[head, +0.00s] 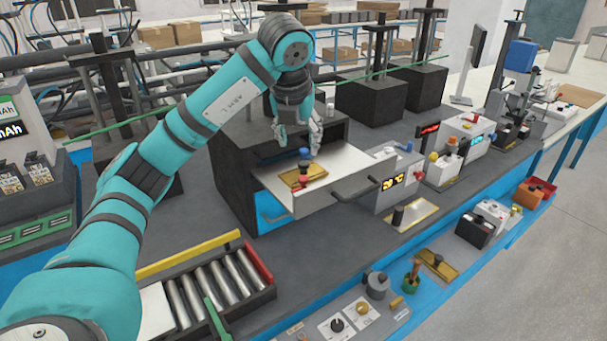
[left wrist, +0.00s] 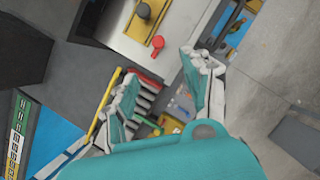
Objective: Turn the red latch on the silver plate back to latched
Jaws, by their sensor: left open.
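The silver plate (head: 348,184) is a flat light-grey top with a dark bar handle, jutting from a black cabinet. It also shows in the left wrist view (left wrist: 177,20). The red latch (left wrist: 157,42) stands on it near its edge, beside a brass plate with a dark round knob (left wrist: 144,10). My right gripper is out of view.
A roller tray (head: 222,288) with yellow and red rails lies at the front left. Knobs and small fixtures line the front bench edge.

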